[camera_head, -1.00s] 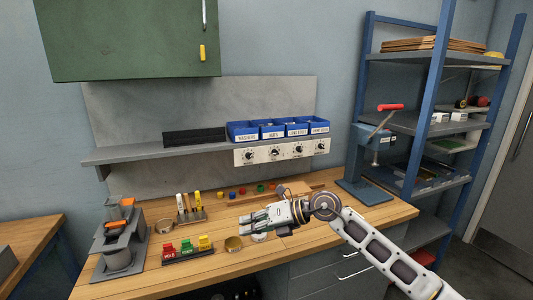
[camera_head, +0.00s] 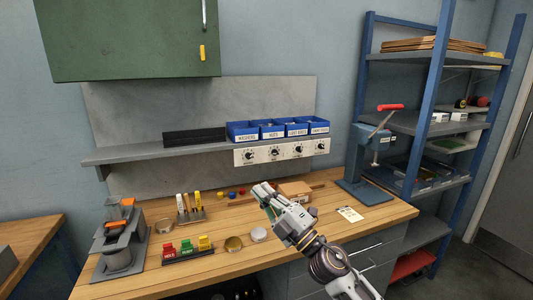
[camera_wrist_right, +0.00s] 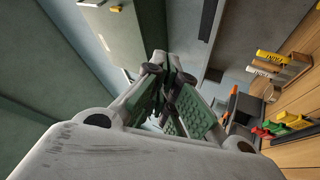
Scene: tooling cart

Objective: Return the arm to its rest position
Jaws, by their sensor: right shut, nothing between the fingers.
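My right arm comes in from the bottom of the head view. Its gripper (camera_head: 264,194) is over the front middle of the wooden workbench (camera_head: 330,232), pointing up and left. The gripper is shut and empty. In the right wrist view the fingers (camera_wrist_right: 165,85) meet with nothing seen between them. My left gripper is not in view.
Blue bins (camera_head: 283,130) stand on the shelf. A blue vise-like press (camera_head: 367,165) stands right.

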